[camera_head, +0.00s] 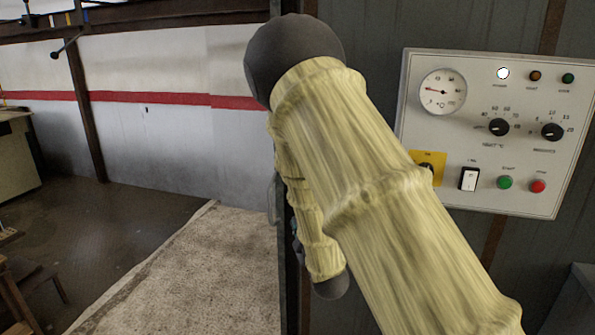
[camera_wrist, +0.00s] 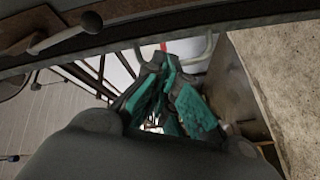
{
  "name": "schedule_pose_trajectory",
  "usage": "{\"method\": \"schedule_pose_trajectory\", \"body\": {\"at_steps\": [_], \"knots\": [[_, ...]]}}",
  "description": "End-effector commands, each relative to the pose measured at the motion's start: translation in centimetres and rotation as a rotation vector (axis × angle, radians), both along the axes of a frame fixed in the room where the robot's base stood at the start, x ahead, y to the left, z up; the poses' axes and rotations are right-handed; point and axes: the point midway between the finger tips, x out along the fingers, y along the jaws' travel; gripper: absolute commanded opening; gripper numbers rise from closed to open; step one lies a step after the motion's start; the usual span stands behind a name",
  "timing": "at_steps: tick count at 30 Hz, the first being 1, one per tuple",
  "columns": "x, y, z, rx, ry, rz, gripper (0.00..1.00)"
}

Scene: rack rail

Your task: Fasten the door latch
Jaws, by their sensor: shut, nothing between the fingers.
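My gripper (camera_wrist: 172,105), with teal finger pads, is in the middle of the wrist view. Its fingers are together with nothing held between them. In the head view my arm covers it. A pale curved handle (camera_wrist: 205,52) shows just past the fingertips in the wrist view; I cannot tell whether the fingers touch it. A thin pale handle (camera_head: 272,195) also shows beside a dark upright edge (camera_head: 287,215) at the left of my arm in the head view. I cannot make out the latch itself or its position; my arm hides much of that area.
A control panel (camera_head: 480,185) with a gauge, knobs and buttons is on the grey wall at the right. Dark levers with ball ends (camera_head: 62,48) hang at the upper left. The floor beyond is largely open.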

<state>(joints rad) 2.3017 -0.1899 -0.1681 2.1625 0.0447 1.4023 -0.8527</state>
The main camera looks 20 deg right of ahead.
Motion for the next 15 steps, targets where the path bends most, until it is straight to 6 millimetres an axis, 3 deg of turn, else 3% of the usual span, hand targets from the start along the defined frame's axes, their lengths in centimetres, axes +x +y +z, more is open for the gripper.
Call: {"method": "schedule_pose_trajectory", "body": {"at_steps": [1,3,6,9,15], "knots": [[0.9,0.3,3.3,-0.045,-0.065,0.010,0.00],[1.7,0.6,6.6,-0.099,-0.136,0.019,0.00],[2.2,0.9,9.6,-0.147,-0.200,0.024,0.00],[2.4,1.0,10.8,-0.169,-0.227,0.025,0.00],[2.4,1.0,11.0,-0.172,-0.232,0.025,0.00]]}}
